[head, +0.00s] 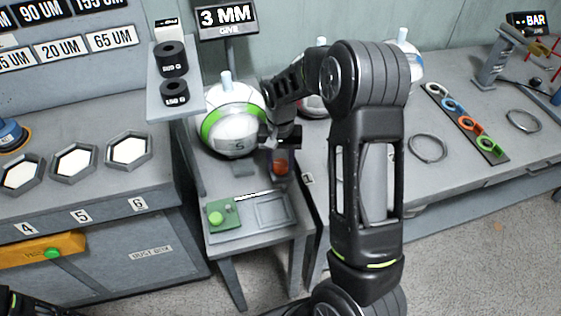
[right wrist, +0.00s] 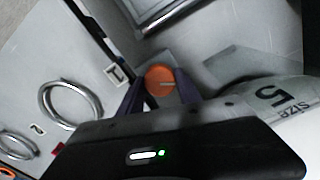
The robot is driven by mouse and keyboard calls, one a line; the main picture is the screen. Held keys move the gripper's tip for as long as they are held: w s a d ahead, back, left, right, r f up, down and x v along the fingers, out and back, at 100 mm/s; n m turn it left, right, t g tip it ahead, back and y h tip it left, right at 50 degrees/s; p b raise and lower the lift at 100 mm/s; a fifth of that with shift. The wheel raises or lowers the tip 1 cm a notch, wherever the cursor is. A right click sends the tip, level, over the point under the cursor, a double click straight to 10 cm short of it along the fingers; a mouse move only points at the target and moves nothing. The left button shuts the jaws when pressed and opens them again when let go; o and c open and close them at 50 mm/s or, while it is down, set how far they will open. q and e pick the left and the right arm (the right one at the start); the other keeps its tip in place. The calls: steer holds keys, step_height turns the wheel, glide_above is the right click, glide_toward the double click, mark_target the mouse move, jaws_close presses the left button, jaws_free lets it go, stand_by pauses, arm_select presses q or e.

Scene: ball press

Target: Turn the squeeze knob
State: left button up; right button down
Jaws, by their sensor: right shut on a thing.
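The squeeze knob is an orange-red round knob (head: 280,167) on the front right of the small grey stand, beside the white ball. In the right wrist view the orange knob (right wrist: 160,79) shows its round face with a thin light line on it. My right gripper (head: 279,150) reaches it from above, and its two fingers (right wrist: 159,90) lie on either side of the knob, shut on it. The white ball with a green band and a "5" (head: 234,125) sits behind and to the left of the knob. My left gripper is not in view; only a dark part of mine shows at the lower left corner.
The stand has a green panel with a round green button (head: 216,218) and a shallow grey tray (head: 274,210). Black weights (head: 173,59) sit on a shelf. Metal rings (head: 428,148) lie on the right bench.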

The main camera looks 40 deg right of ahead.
mark_target(280, 163)
steer(key=c, duration=2.2)
jaws_free()
steer(key=c, duration=0.8)
jaws_free()
steer(key=shift+c, duration=0.2)
steer(key=shift+r, duration=3.95)
